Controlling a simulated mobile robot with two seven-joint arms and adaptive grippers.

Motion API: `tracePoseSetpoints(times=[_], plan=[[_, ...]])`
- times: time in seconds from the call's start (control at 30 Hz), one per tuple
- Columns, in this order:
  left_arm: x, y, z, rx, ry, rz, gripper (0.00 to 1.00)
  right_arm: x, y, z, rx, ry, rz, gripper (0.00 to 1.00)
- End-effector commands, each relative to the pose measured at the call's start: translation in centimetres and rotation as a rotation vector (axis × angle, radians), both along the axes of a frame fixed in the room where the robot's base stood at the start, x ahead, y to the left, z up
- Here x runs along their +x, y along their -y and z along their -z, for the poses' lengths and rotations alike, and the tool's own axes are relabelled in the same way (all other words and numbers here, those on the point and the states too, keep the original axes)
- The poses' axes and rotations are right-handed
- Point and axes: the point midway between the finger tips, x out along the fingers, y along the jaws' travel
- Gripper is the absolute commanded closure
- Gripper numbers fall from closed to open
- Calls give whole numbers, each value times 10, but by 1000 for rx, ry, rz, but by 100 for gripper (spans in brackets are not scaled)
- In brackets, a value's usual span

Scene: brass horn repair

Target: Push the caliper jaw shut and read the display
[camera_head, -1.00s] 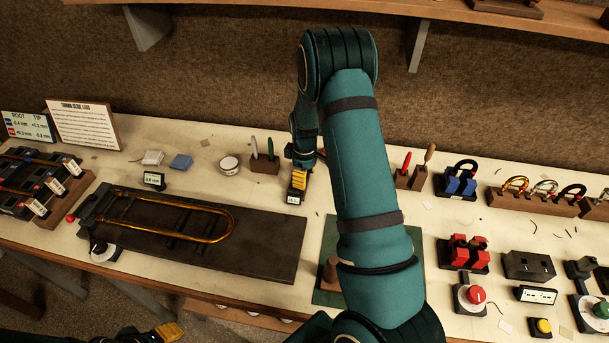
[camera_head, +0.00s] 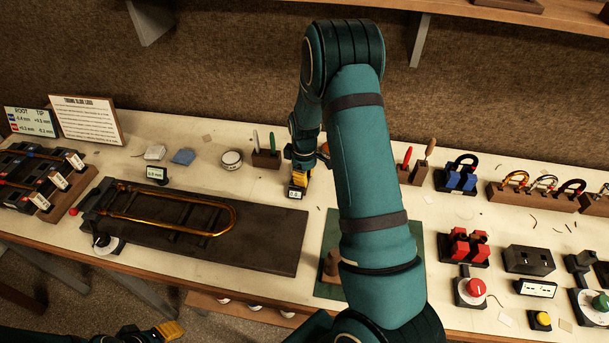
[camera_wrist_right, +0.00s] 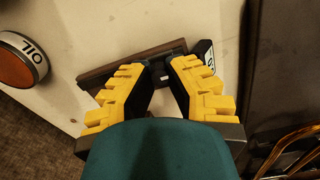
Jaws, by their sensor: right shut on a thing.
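My right gripper (camera_head: 298,180) reaches down to the bench behind the right end of the dark slide board. In the right wrist view, its yellow fingers (camera_wrist_right: 160,73) are shut on a small dark part, which I take to be the caliper jaw. A small pale display (camera_head: 295,193) sits just in front of the fingers. Its edge also shows in the wrist view (camera_wrist_right: 207,55), beside the right finger. Its digits are too small to read surely. The fingers hide most of the caliper. My left gripper (camera_head: 168,331) is low at the bottom left, away from the bench; its opening is unclear.
A brass slide (camera_head: 235,215) lies on the dark board (camera_head: 270,250). A round tin (camera_head: 231,160) and a tool holder (camera_head: 266,159) stand left of my right gripper. Another small display (camera_head: 156,173) stands behind the board. Red blocks (camera_head: 463,248) and switch boxes stand to the right.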

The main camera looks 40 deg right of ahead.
Motion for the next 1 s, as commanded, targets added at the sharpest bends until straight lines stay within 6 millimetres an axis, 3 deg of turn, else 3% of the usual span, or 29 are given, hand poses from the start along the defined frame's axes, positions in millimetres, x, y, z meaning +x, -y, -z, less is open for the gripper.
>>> tracePoseSetpoints(times=[0.07,0.1,0.17,0.2,0.6,1.0], plan=[[0,0,0,0,0,0,53,-5,-4,4,10,-18,-2,100],[0,0,0,0,0,0,53,-5,-4,4,10,-18,-2,74],[0,0,0,0,0,0,53,-5,-4,4,9,-17,-2,52],[0,0,0,0,0,0,53,-5,-4,4,9,-16,-2,50],[0,0,0,0,0,0,53,-2,-2,-5,5,-8,-2,50],[0,0,0,0,0,0,53,-2,-2,-80,5,-6,-2,50]])
